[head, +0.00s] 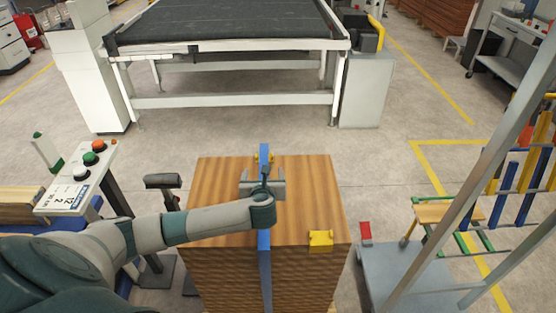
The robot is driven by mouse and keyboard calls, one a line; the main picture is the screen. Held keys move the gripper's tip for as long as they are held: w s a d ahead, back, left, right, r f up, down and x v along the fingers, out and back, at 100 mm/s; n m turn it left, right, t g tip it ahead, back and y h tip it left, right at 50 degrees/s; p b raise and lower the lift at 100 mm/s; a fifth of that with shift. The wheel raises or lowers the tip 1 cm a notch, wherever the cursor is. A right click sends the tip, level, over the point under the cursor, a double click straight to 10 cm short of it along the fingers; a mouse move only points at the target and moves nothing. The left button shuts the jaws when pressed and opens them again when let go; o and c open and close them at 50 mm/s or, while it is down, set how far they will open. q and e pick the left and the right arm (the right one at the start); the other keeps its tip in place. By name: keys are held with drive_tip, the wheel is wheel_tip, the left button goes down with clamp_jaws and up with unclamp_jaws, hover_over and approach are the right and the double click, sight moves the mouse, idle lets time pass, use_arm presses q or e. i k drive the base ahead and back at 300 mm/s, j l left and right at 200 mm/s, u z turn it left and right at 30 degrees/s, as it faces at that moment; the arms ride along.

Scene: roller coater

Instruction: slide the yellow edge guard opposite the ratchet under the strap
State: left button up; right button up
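A stack of wooden boards (215,185) stands in the middle of the head view. A blue strap (264,262) runs down its near face and over its top. Yellow shows on both sides of the strap at the far top edge (271,157). A loose yellow edge guard (320,240) sits on the near top edge, right of the strap and apart from it. My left gripper (263,188) is above the stack's top, over the strap line. Its fingertips are too small and overlapped to tell whether they hold anything. No ratchet is clearly visible. My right gripper is not in view.
A control box (78,180) with buttons stands at the left. A grey cart (400,275) with a post and a red item (365,231) is at the right. A coloured rack (525,180) stands beyond it. A roller table (225,50) is behind; the floor before it is clear.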

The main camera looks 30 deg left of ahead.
sight(320, 242)
drive_tip(key=k+l, duration=0.8)
